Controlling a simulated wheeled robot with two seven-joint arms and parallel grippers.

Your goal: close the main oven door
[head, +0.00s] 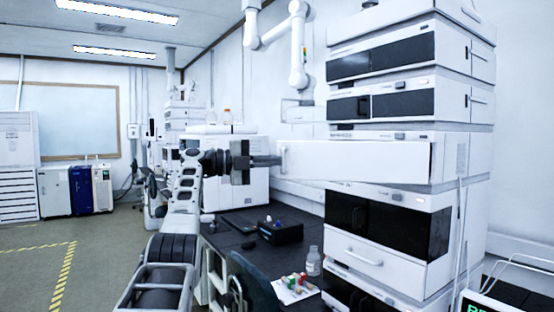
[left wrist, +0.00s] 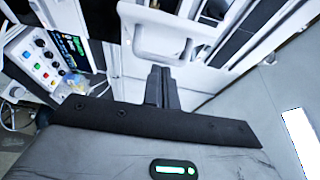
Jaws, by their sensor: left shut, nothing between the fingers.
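The main oven door (head: 360,160) is a white panel in the middle of the right-hand instrument stack. It stands open, swung out to the left from the stack. A handle shows near its free left end. My left gripper (head: 272,161) is shut and empty, with its fingertips at that free end; I cannot tell whether they touch it. In the left wrist view the shut fingers (left wrist: 162,75) point at a white panel with a raised handle (left wrist: 165,42), just below the handle. My right gripper is not in view.
White stacked modules with dark windows (head: 395,55) stand above and below the door. The dark bench (head: 235,240) below holds a black tray (head: 281,233), a clear bottle (head: 313,262) and small coloured vials (head: 296,284). Open floor (head: 40,260) lies at the left.

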